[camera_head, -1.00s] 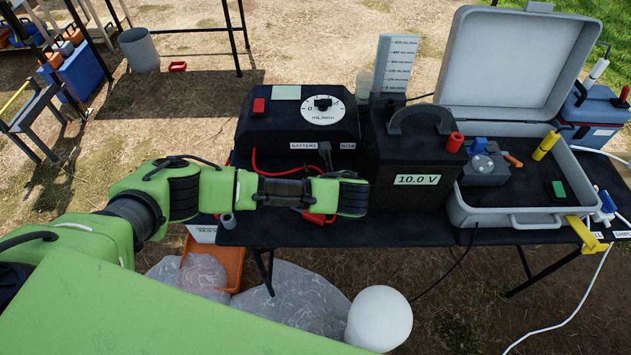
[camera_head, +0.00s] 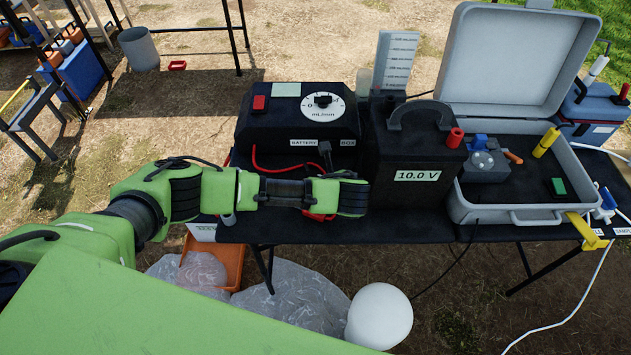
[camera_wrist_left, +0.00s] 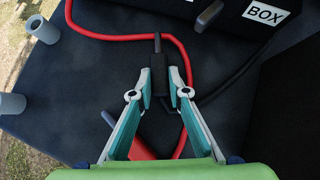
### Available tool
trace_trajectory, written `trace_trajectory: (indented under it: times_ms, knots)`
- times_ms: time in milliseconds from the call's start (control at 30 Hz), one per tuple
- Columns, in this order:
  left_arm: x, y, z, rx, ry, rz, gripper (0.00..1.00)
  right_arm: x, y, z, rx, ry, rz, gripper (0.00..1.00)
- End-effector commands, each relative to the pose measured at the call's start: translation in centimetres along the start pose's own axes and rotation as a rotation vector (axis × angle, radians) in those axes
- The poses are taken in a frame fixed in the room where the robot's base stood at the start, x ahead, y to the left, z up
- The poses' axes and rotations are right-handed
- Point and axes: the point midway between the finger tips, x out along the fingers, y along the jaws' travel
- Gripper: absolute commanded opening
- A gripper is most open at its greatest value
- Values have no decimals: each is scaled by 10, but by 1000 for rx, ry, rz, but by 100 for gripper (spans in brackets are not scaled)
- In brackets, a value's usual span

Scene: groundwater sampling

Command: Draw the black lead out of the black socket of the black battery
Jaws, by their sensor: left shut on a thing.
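My left gripper (camera_wrist_left: 159,88) is shut on a black plug (camera_wrist_left: 159,72) in the left wrist view, with the plug's thin tip pointing up the picture. The black lead (camera_wrist_left: 237,72) runs on the table to the right of the fingers; its join to the plug is hidden. The gripper is left of the battery, whose dark side (camera_wrist_left: 290,110) shows at the right. My right gripper is out of view.
A red lead (camera_wrist_left: 185,50) loops on the table around the plug. The battery box (camera_head: 297,125) with a dial stands behind, a dark connector (camera_head: 325,153) at its front. The open grey case (camera_head: 520,217) is right of the battery. Grey tubes (camera_wrist_left: 12,103) stand at the left edge.

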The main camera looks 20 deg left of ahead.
Motion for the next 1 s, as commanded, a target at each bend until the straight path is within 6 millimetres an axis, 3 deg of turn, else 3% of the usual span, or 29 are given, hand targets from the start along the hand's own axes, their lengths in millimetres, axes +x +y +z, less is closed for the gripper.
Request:
trace_trajectory:
  times_ms: [67, 100, 133, 167, 667, 833, 1000]
  knots:
    - [3, 4, -10, 7, 17, 5, 0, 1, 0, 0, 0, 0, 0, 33]
    - [3, 4, -11, 8, 18, 5, 26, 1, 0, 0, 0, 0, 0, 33]
    - [3, 4, -11, 8, 18, 6, 34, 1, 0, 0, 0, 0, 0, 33]
    - [3, 4, -11, 8, 18, 6, 36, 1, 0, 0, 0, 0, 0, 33]
    - [0, 5, -12, 13, 17, 7, 36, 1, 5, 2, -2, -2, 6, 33]
    - [-24, 3, -10, 12, 15, 0, 36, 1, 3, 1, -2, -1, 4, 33]
    - [-63, 0, -7, 6, 9, -5, 36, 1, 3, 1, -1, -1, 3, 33]
